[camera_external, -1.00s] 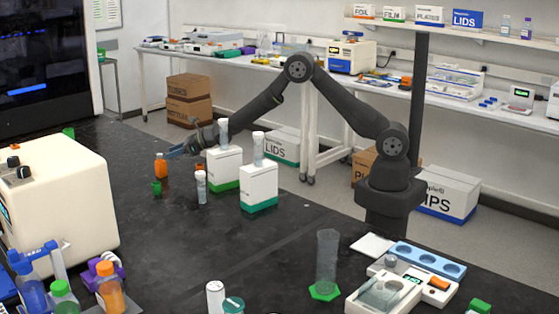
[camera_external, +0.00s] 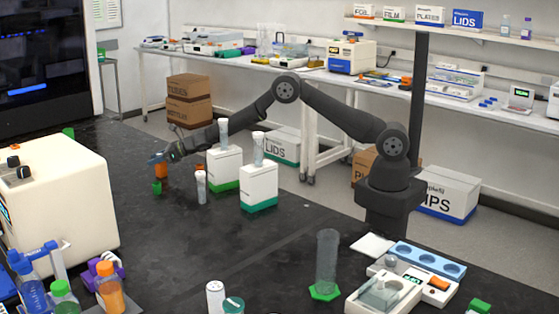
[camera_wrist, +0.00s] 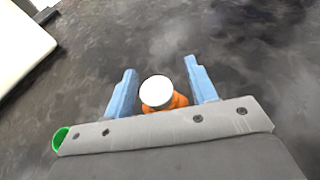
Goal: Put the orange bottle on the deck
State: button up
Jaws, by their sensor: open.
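The orange bottle (camera_external: 162,172) stands on the black bench at the left, partly hidden by my gripper (camera_external: 158,158). In the wrist view the orange bottle (camera_wrist: 181,100) shows a round white cap and an orange body, between the two blue fingers of my gripper (camera_wrist: 160,73). The fingers are open, with a gap to the cap on both sides. I cannot tell which surface is the deck.
A small green-topped item (camera_external: 156,187) stands just in front of the bottle. A cream machine (camera_external: 60,190) is at the left.

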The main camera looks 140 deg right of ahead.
grip_shut()
jog(key=shift+r, duration=0.15)
